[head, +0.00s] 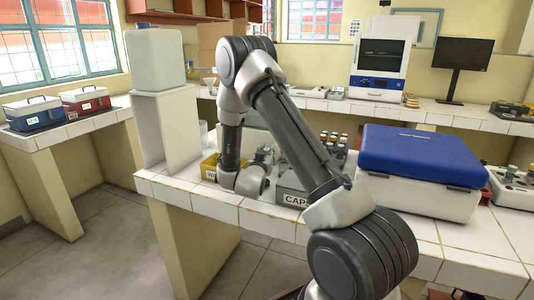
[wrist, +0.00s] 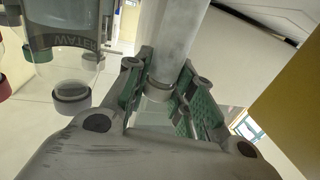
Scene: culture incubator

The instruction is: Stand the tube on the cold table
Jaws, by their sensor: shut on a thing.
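In the wrist view my gripper (wrist: 164,88) is shut on a pale grey tube (wrist: 176,42). The tube stands between the green-padded fingers, with a ringed end close to the palm and its other end out of the frame at the top. The gripper and tube are hard to make out there among the grey parts. I cannot tell which surface is the cold table.
A clear vessel marked WATER (wrist: 76,60) is close to the left finger. On the bench are a yellow bin (head: 209,168), a grey CAPS box (head: 291,192), several capped vials (head: 334,144) and a blue-lidded box (head: 424,160). Blue (head: 34,113) and red (head: 86,101) coolers stand on the left counter.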

